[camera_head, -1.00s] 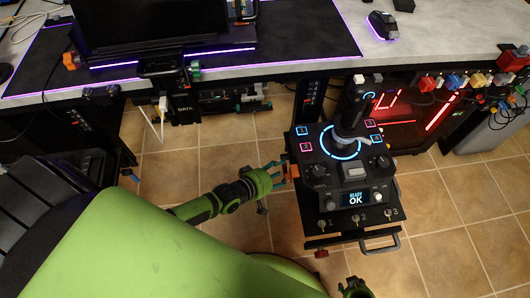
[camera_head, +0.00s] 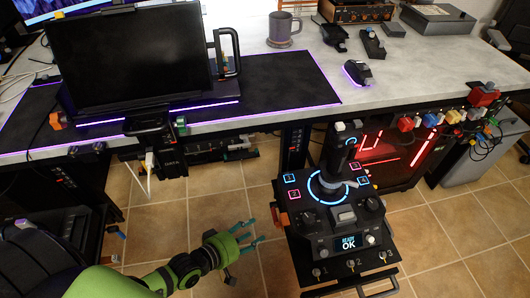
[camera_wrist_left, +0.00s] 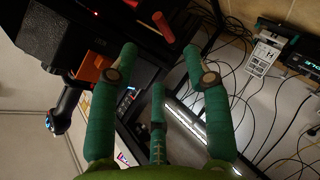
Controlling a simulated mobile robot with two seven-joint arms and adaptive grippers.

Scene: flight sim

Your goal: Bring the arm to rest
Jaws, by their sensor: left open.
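My left gripper (camera_head: 248,238) is open and empty in the head view. It hangs over the tiled floor, left of the joystick console and apart from it. In the left wrist view its green fingers (camera_wrist_left: 158,75) are spread with nothing between them. My green left arm (camera_head: 170,277) comes in from the lower left. The black joystick console (camera_head: 334,217) has a lit blue ring and a small screen reading READY OK. My right gripper does not show in the head view.
A grey desk (camera_head: 290,90) runs across the back with a monitor (camera_head: 133,60), a mug (camera_head: 281,29) and a mouse (camera_head: 357,73). A computer case (camera_head: 390,160) with red lights stands under it. Tiled floor (camera_head: 165,215) is open left of the console.

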